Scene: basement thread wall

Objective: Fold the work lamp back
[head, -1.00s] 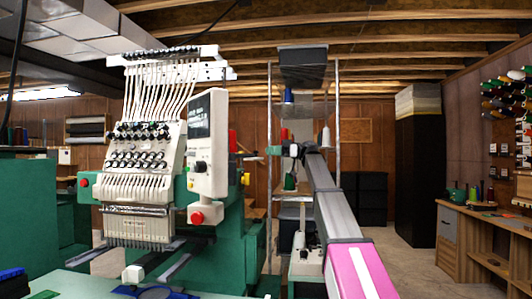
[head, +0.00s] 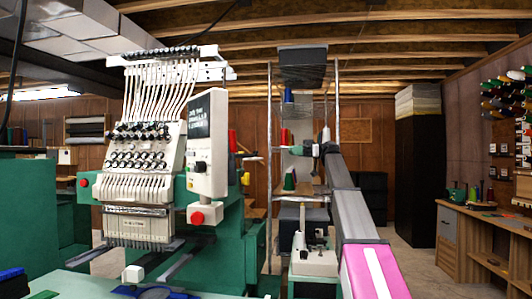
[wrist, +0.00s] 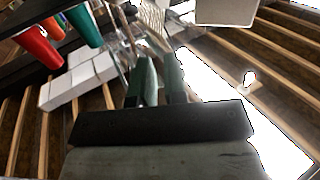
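I cannot make out the work lamp for certain in either view. My gripper (wrist: 160,75) shows in the wrist view as two dark green fingers on a dark palm. A narrow gap stands between the fingers and I see nothing clearly held in it. In the head view the end of my arm (head: 318,149) is small and far off, in front of the shelf rack and right of the embroidery machine (head: 148,150). The fingers cannot be told apart there. A thin dark curved line (head: 16,55) at the upper left may be a cable or a lamp arm.
A metal rack (head: 270,180) with thread cones and a white sewing machine (head: 315,262) stand behind my arm. A black cabinet (head: 419,180) and a wooden bench (head: 465,240) are at the right. Floor (head: 415,268) shows clear between. Red and green cones (wrist: 38,46) show in the wrist view.

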